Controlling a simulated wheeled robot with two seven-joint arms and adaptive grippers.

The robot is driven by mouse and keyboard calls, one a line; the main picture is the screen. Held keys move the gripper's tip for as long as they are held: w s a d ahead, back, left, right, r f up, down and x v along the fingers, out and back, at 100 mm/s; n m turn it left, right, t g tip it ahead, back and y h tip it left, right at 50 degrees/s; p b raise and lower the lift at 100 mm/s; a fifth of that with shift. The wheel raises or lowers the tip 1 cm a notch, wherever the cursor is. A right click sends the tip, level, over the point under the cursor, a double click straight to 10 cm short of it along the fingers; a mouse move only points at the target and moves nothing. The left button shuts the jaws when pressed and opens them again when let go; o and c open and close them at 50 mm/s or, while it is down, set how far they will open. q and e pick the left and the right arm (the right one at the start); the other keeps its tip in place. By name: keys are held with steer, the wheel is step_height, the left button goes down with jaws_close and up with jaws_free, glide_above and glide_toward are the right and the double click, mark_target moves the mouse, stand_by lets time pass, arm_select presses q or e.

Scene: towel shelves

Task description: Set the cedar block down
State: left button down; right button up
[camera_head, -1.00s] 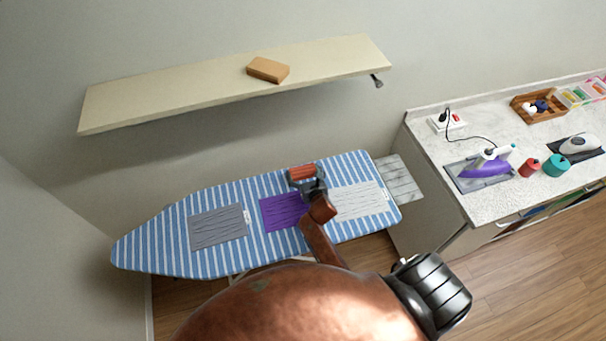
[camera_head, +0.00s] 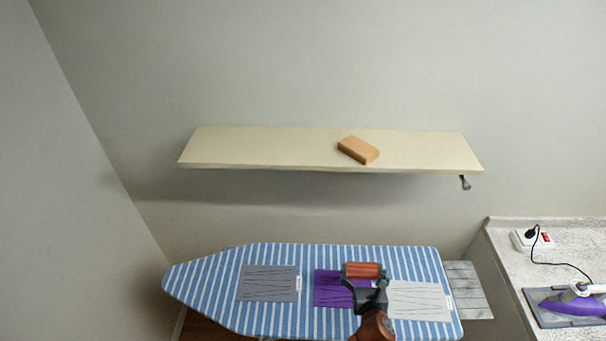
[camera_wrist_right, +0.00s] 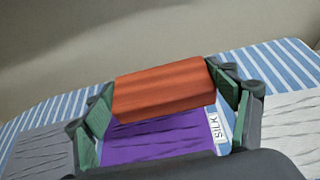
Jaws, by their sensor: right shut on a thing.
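The reddish-brown cedar block (camera_head: 364,270) is held crosswise in my right gripper (camera_head: 366,282), over the ironing board (camera_head: 215,286) by the purple cloth (camera_head: 330,290). In the right wrist view the cedar block (camera_wrist_right: 165,88) sits between both green-padded fingers, which are shut on its ends. The purple cloth (camera_wrist_right: 158,138), with a tag reading SILK, lies below it. The block appears above the cloth, but the exact gap is hard to judge. My left gripper is not in view.
A tan block (camera_head: 358,150) lies on the cream wall shelf (camera_head: 260,145), otherwise bare. A grey cloth (camera_head: 268,283) and a white cloth (camera_head: 418,300) flank the purple one. At right, a counter holds a purple iron (camera_head: 575,303) and a power strip (camera_head: 532,240).

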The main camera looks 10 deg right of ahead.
mark_target(352, 276)
steer(key=shift+n+t+y, duration=0.4)
steer(key=shift+n+y, duration=0.2)
steer(key=a+b, duration=0.2)
steer(key=b, duration=0.1)
steer(key=s+a+b, duration=0.1)
steer(key=a+b, duration=0.1)
steer(key=shift+s+a+b, duration=0.15)
steer(key=shift+s+b, duration=0.05)
steer(key=shift+b, duration=0.2)
steer(key=s+a+f+n+y+b, duration=0.1)
steer(key=s+a+y+b, duration=0.1)
steer(key=s+a+b, duration=0.3)
steer(key=shift+s+n+b, duration=0.3)
steer(key=shift+s+b, duration=0.25)
steer(key=shift+b, duration=0.3)
steer(key=shift+a, duration=0.1)
steer(key=shift+f, duration=0.15)
steer(key=shift+f, duration=0.1)
